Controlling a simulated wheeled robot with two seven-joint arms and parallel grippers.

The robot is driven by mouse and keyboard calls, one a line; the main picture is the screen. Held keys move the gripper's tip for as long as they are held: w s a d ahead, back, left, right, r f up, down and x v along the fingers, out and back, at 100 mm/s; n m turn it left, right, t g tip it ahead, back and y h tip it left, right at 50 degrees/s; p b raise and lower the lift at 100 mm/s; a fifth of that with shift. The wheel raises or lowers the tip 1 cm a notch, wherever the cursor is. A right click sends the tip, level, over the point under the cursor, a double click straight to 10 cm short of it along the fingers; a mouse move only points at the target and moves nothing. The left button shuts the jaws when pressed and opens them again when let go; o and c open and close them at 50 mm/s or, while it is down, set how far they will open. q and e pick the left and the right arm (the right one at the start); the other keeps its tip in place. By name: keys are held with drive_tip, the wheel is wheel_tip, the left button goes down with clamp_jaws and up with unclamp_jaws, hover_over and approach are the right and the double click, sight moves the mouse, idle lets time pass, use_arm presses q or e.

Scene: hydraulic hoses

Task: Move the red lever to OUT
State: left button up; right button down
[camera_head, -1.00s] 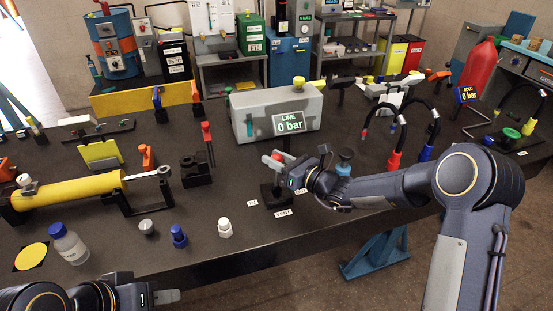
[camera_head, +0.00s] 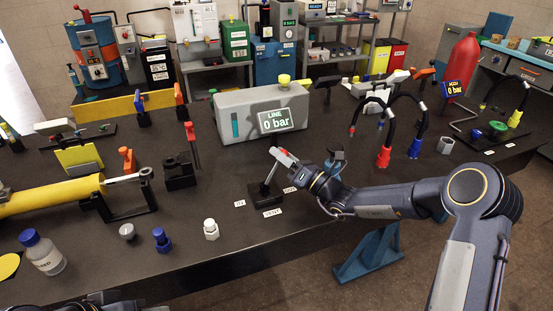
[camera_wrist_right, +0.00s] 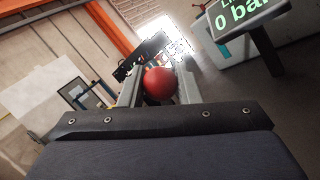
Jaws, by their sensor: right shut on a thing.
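The red lever's thin shaft (camera_head: 270,176) rises from a small black base (camera_head: 262,195) on the dark bench and leans to the right in the head view. My right gripper (camera_head: 282,157) is shut on its red ball knob, which shows between the two fingers in the right wrist view (camera_wrist_right: 160,85). White labels lie around the base: one at the left (camera_head: 239,203), VENT in front (camera_head: 273,212), and one at the right (camera_head: 290,189) partly hidden by my gripper and too small to read. My left gripper (camera_head: 105,297) shows only partly at the bottom left edge; its fingers are unclear.
The grey box (camera_head: 235,100) with the screen LINE 0 bar stands behind the lever. A second red-handled lever (camera_head: 193,150) stands to the left. A white fitting (camera_head: 211,229) and a blue fitting (camera_head: 161,240) stand near the front edge. Hoses (camera_head: 385,155) stand at the right.

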drive_tip(key=c, duration=1.1)
unclamp_jaws()
drive_tip(key=b+v, duration=0.1)
drive_tip(key=v, duration=0.6)
drive_tip(key=shift+s+d, duration=0.25)
drive_tip(key=shift+s, duration=0.05)
